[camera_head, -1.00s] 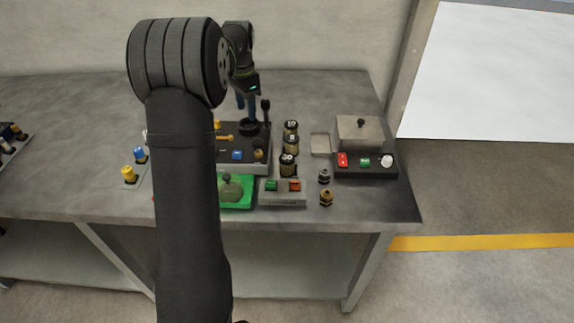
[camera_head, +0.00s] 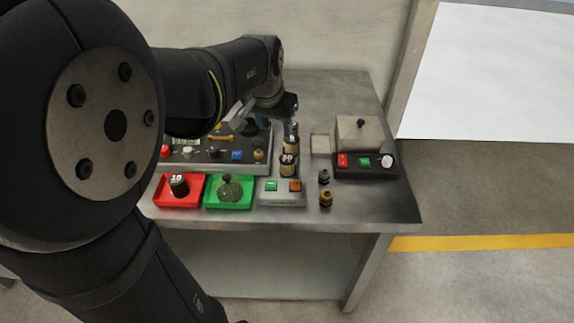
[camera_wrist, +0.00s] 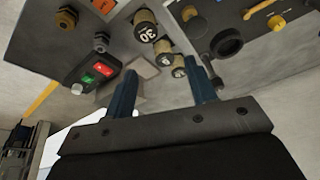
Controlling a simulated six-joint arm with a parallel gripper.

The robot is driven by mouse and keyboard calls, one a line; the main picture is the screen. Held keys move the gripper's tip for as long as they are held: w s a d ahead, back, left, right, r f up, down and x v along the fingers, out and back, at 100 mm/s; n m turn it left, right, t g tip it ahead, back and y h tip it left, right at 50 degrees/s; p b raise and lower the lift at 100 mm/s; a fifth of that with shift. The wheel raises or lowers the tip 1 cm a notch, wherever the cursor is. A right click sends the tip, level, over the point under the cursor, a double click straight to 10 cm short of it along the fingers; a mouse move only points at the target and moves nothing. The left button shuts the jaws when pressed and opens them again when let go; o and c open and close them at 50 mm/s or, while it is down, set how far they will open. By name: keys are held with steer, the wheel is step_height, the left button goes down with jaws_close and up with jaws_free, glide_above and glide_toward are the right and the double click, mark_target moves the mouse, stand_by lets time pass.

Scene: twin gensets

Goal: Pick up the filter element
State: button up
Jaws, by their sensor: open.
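No label names the filter element; the likely candidates are dark cylinders with cream numbered bands. One marked 30 (camera_head: 288,165) stands on the bench, with others (camera_head: 291,148) behind it, partly hidden by my gripper. A row of three shows in the wrist view: the 30 one (camera_wrist: 146,32), a middle one (camera_wrist: 162,47) and a far one (camera_wrist: 178,66). Another, marked 10 (camera_head: 178,185), stands in a red tray (camera_head: 158,195). My gripper (camera_head: 291,130) is open over the row's far end. In the wrist view its blue fingers (camera_wrist: 161,70) are apart with the far cylinder between them in the picture; contact cannot be told.
A green tray (camera_head: 211,200) holds a dull green round thing. A grey button box (camera_head: 282,198), two small dark fittings (camera_head: 325,185) and a black panel (camera_head: 375,172) stand close by. A control panel (camera_head: 215,155) lies left of the row. The bench's right front corner (camera_head: 385,208) is clear.

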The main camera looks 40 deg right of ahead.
steer(key=s+a+n, duration=0.1)
steer(key=s+a, duration=0.1)
steer(key=s, duration=0.1)
glide_toward(287, 159)
steer(key=shift+h, duration=0.3)
steer(key=x, duration=0.4)
steer(key=a+x, duration=0.1)
steer(key=x, duration=0.1)
steer(key=shift+f, duration=0.55)
steer(key=shift+d+x, duration=0.15)
steer(key=shift+x, duration=1.2)
steer(key=shift+d+x, duration=0.15)
steer(key=shift+x, duration=1.2)
steer(key=shift+w+r, duration=0.1)
steer(key=shift+w, duration=0.05)
steer(key=c, duration=0.7)
